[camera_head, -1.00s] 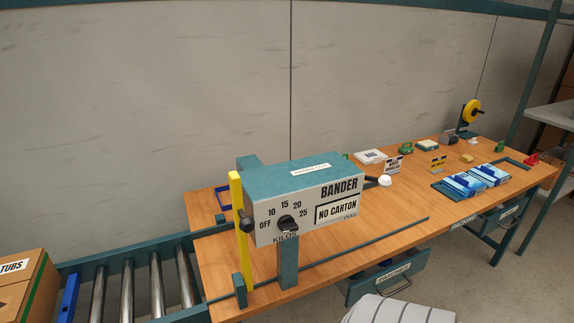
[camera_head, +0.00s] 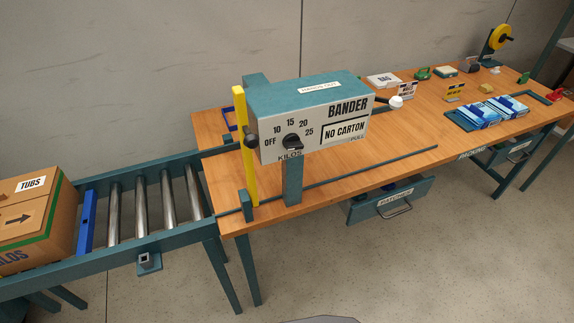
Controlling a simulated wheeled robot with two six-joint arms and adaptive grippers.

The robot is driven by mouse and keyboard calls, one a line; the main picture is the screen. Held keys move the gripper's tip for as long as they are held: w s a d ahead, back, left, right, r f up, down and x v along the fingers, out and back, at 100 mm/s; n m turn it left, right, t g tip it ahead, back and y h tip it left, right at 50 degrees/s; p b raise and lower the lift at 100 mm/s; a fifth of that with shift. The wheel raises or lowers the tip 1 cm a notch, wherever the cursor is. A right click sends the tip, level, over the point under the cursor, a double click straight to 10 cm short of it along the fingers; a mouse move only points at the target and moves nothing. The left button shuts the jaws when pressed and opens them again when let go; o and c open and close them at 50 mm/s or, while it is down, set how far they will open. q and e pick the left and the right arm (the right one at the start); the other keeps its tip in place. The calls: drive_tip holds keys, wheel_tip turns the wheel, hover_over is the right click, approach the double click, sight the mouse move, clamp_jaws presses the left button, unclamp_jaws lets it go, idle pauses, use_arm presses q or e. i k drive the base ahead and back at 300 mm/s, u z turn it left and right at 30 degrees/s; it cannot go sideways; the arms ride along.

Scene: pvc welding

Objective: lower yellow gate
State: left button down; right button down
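The yellow gate (camera_head: 246,145) is a tall upright bar at the left end of the wooden table, beside the bander machine (camera_head: 308,112). It stands vertical, its foot by a small teal bracket (camera_head: 249,205). A dark round knob (camera_head: 247,140) sits against it on the machine's left side. The bander has a teal top, a grey front with a KILOS dial (camera_head: 292,141) and a NO CARTON sign. Neither of my grippers is in the picture.
A roller conveyor (camera_head: 140,208) leads to the table from the left, with a blue bar (camera_head: 87,222) across it and a TUBS carton (camera_head: 32,222) behind that bar. Blue packs (camera_head: 480,116) and small items lie on the right of the table (camera_head: 330,190). The drawer (camera_head: 392,200) is below.

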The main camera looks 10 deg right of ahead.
sight(249, 141)
drive_tip(key=k, duration=1.25)
drive_tip(key=z, duration=0.75)
drive_tip(key=i, duration=1.25)
drive_tip(key=z, duration=0.05)
